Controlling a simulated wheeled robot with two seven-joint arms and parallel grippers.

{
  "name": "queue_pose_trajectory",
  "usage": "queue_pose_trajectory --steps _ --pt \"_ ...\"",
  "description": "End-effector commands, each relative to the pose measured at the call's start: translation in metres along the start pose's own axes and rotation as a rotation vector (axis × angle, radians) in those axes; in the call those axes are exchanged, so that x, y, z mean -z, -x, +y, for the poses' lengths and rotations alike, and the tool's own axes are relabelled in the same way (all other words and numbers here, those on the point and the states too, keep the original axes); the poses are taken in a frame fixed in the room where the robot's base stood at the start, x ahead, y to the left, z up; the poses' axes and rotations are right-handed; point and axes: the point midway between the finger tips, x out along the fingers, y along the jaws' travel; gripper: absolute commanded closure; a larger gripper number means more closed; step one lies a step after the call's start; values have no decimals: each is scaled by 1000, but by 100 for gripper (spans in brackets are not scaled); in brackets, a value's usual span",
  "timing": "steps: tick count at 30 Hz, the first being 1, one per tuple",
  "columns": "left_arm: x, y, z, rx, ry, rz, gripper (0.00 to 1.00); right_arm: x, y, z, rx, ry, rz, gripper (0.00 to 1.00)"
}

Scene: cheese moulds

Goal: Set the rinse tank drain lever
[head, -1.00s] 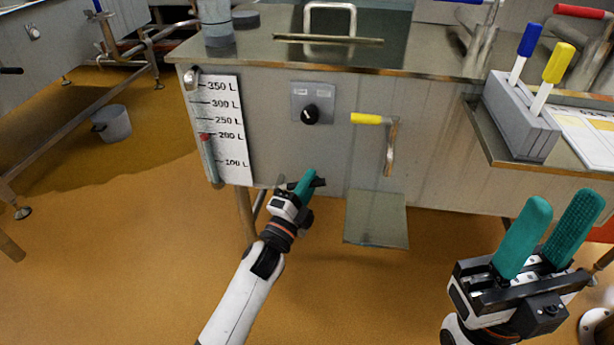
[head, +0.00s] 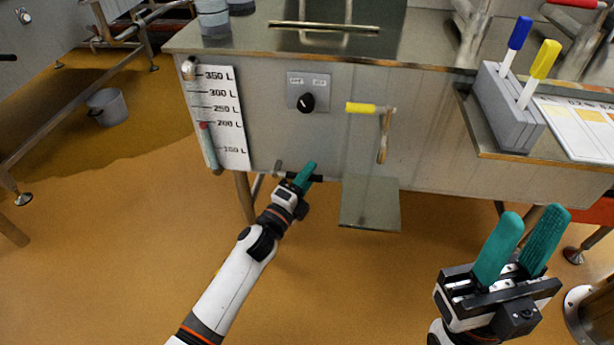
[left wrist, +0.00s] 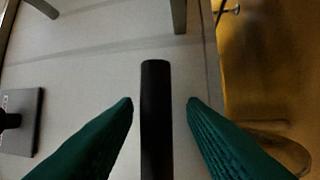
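The rinse tank front (head: 260,135) carries a black-handled lever (head: 317,177) low near its bottom edge. My left gripper (head: 307,175) is at this lever, partly hiding it. In the left wrist view the black handle (left wrist: 156,115) lies between the two teal fingers, with a gap on each side. The left gripper (left wrist: 160,105) is open around it. My right gripper (head: 522,245) is open and empty at the lower right, away from the tank.
A black dial (head: 306,102) and a level scale (head: 228,120) are on the tank front. A metal plate (head: 370,215) juts out below the yellow lever. A grey block with blue and yellow handled tools (head: 505,110) stands on the right shelf. The floor in front is clear.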

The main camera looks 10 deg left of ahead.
Motion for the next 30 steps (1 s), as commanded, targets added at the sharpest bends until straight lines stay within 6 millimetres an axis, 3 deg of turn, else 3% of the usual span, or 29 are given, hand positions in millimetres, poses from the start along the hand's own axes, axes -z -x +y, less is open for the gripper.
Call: queue_pose_trajectory --steps 7,15,21,30 --pt "0 18 1 2 2 0 62 -2 -7 0 0 0 -4 64" --pt "0 76 2 4 1 0 62 -5 -15 0 8 -2 18 64" --pt "0 108 1 2 1 1 62 -6 -20 0 8 -2 20 64" --pt "0 120 0 -1 -1 0 62 -6 -22 0 6 -2 16 64"
